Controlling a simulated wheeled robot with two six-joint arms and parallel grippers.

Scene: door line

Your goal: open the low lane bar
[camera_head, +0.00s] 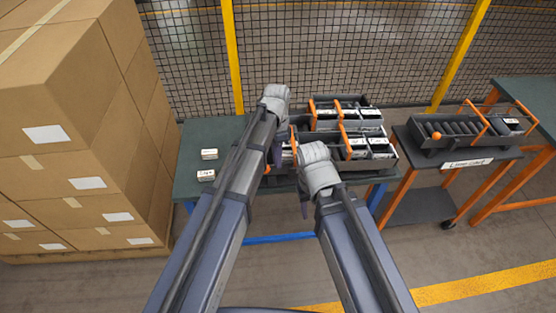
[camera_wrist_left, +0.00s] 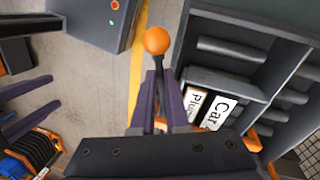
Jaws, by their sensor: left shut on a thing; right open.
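The two-level roller rack has an upper lane (camera_head: 365,103) and a low lane (camera_head: 383,163), each with orange bars; the low lane bar (camera_head: 344,141) shows partly behind my arms. An orange ball knob on a dark stem (camera_wrist_left: 156,40) stands beside a lane in the left wrist view; the knob also shows in the head view (camera_head: 267,169). My left gripper (camera_wrist_left: 160,95) is shut on the stem just below the knob. My right gripper (camera_head: 304,206) is open in front of the rack, its fingers partly hidden. Boxes labelled "Plu…" (camera_wrist_left: 194,103) and "Car…" (camera_wrist_left: 217,112) lie in the lane, their labels partly cut off.
Two small labelled boxes (camera_head: 209,154) lie on the dark table (camera_head: 190,180) left of the rack. Stacked cartons (camera_head: 85,130) stand at far left. A cart with a roller tray (camera_head: 455,135) stands at right. A mesh fence (camera_head: 345,50) runs behind.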

